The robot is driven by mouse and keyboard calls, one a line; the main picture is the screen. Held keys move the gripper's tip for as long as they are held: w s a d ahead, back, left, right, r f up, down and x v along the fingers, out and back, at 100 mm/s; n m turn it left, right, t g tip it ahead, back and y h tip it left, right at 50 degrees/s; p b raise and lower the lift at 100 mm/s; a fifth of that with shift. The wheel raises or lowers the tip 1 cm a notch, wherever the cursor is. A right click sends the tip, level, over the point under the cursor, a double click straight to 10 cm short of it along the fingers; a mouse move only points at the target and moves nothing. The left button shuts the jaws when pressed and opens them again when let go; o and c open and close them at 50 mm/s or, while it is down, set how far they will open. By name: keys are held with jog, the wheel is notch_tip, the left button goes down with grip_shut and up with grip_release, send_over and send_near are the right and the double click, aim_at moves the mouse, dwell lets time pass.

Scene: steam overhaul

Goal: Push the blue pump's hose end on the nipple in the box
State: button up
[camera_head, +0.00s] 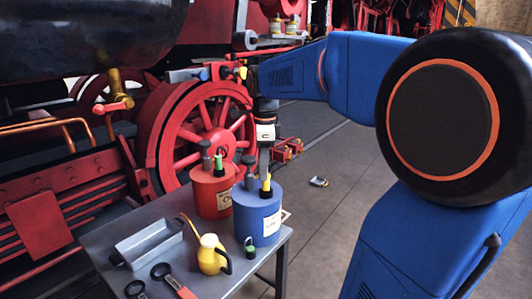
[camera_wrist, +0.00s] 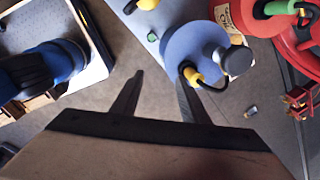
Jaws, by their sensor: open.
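The blue pump (camera_head: 258,218) is a blue canister with a grey knob and a yellow hose end (camera_head: 266,186) on top. It stands on the grey table, and in the wrist view the blue pump (camera_wrist: 190,42) shows from above, its yellow hose end (camera_wrist: 191,77) on a black hose near the lid's edge. My gripper (camera_wrist: 160,77) is open and empty, its right fingertip close beside the hose end; I cannot tell whether they touch. In the head view my wrist hangs above and behind the pump. I cannot clearly make out the box or its nipple.
A red pump (camera_head: 212,193) with a green hose end stands just behind the blue one. A yellow oil can (camera_head: 211,256), a grey tray (camera_head: 149,243) and tools share the table (camera_head: 105,243). The locomotive's red wheel (camera_head: 205,130) is close behind. The floor to the right is mostly clear.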

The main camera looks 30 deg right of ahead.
jog(key=w+d+m, duration=0.4)
jog(key=w+m, duration=0.1)
jog(key=w+d+m+g, duration=0.1)
jog(key=w+d+m, duration=0.1)
jog(key=m, duration=0.1)
jog(key=shift+w, duration=0.4)
jog(key=shift+f, duration=4.55)
grip_shut()
jog(key=shift+r, duration=0.1)
jog(key=shift+r, duration=2.7)
